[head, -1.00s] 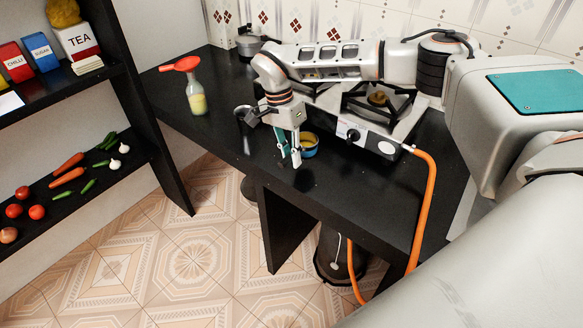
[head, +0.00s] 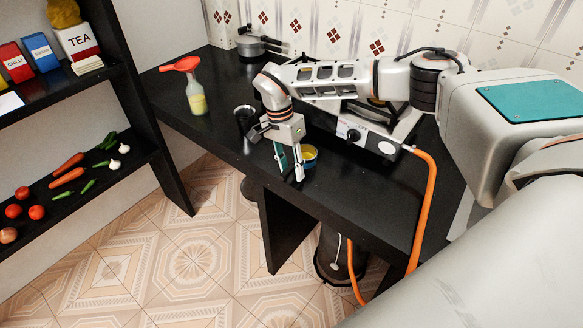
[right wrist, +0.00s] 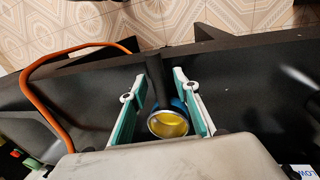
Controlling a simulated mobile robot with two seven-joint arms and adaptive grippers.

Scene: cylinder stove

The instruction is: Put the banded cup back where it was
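The banded cup, a small blue cup with a yellow inside (head: 310,158), is above or on the front part of the black counter, before the stove. Its bands are too small to make out. My right gripper (head: 290,172) is at the cup, its fingers pointing down and partly in front of it. Whether the cup's base touches the counter is hard to tell. My left gripper is not in view.
A black cup (head: 243,119) stands just left of my right gripper. A bottle with a red funnel (head: 196,92) is farther left. The stove (head: 375,138), with an orange hose (head: 431,200), is behind and right. The counter's front edge is close.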

